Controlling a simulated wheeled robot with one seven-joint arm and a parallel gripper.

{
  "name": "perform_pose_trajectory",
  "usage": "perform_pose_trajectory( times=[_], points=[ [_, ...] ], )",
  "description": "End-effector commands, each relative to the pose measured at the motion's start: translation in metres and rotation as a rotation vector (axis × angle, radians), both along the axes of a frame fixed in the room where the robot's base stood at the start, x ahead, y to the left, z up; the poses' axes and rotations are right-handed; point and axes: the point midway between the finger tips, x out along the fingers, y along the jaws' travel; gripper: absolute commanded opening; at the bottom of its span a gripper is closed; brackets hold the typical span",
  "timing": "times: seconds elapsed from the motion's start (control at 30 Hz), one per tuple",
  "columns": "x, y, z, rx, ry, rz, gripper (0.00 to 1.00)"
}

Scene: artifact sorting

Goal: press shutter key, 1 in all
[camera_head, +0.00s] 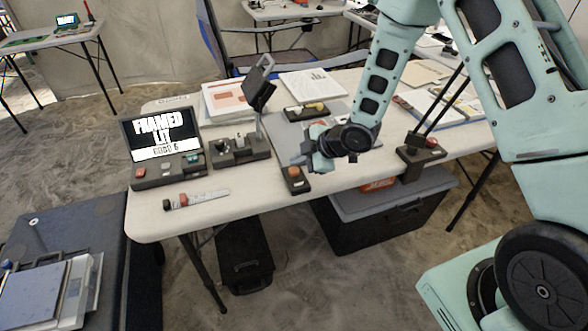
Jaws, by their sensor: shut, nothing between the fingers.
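My gripper (316,163) is at the end of the teal arm, low over the front part of the white table (240,205). It is shut and holds nothing. Just left of and below it, a small dark block with an orange-red button (294,172) sits near the table's front edge; I cannot tell whether the gripper touches it. A dark console (165,172) at the left has red, pale and green keys. No label shows which button is the shutter key.
A stand with a tilted dark device (258,85) rises behind the console's right. A red-ended marker-like item (196,199) lies in front of the console. Papers (314,84) lie at the back.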

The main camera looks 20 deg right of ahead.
Motion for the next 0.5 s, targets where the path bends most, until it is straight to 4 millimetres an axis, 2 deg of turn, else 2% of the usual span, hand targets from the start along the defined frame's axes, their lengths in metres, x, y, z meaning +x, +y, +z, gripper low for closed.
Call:
perform_pose_trajectory(
  times=[0.5],
  points=[
    [0.000,0.000,0.044,0.001,-0.002,-0.001,0.00]
  ],
)
